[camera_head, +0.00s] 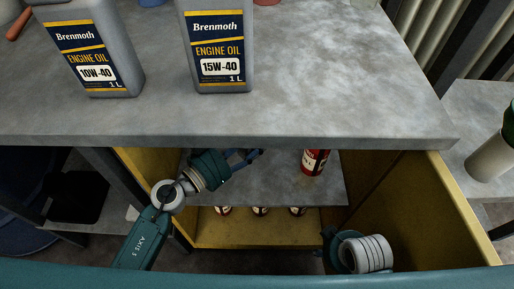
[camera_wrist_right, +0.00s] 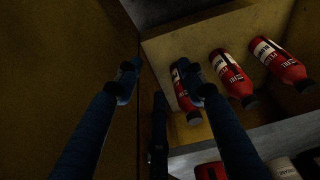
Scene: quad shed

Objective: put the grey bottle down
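Two grey engine oil bottles stand upright on the grey worktop: one labelled 10W-40 (camera_head: 92,50) at the left and one labelled 15W-40 (camera_head: 217,45) to its right. Their tops are cut off by the picture edge. Neither is in a gripper. My left gripper (camera_head: 249,157) is below the worktop's front edge, in front of a lower grey shelf; its fingers are too small and dark to tell open from shut. My right gripper (camera_wrist_right: 160,80) shows in the right wrist view with its fingers apart and nothing clearly held between them.
Yellow walls (camera_head: 455,195) enclose the space below the worktop (camera_head: 340,75). A red bottle (camera_head: 315,162) stands on the grey shelf (camera_head: 265,180), with several more below. A pale cylinder (camera_head: 490,158) stands on a surface at the right. The worktop's right half is clear.

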